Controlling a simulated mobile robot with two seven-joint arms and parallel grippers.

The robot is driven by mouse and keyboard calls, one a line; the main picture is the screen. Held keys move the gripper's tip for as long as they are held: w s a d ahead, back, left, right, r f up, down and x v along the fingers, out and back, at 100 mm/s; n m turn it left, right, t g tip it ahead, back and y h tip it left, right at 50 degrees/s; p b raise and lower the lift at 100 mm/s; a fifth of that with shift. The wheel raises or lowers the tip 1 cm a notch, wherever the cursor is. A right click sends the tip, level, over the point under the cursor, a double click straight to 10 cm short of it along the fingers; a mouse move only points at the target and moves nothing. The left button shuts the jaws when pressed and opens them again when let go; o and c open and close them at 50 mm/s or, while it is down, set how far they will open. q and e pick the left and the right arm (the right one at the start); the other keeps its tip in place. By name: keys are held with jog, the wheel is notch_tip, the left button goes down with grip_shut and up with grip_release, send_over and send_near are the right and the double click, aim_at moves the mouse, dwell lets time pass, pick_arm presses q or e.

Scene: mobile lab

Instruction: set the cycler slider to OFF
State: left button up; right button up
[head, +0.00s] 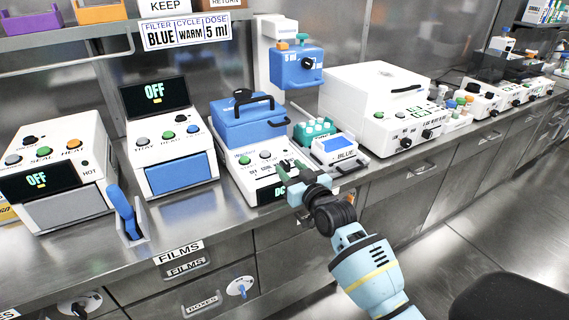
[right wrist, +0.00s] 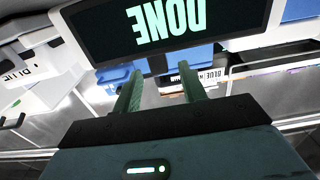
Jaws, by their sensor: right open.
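The cycler (head: 243,176) is the white machine with a blue lid (head: 248,121) in the middle of the bench. Its front display (right wrist: 165,26) reads DONE, upside down in the right wrist view; in the head view my gripper covers part of it. Small buttons and lettering sit on its sloped panel. I cannot make out the slider or its setting, as my gripper hides the panel's right part. My right gripper (head: 287,170) is at the cycler's front right. Its green fingers (right wrist: 160,88) are apart with nothing between them. My left gripper is not in view.
A large white machine (head: 372,105) is beyond. A machine reading OFF (head: 168,140) and a blue lever (head: 125,211) are to the left. Drawers lie below the bench edge.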

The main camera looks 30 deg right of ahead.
aim_at(287, 166)
jog(key=shift+w, duration=1.95)
grip_shut()
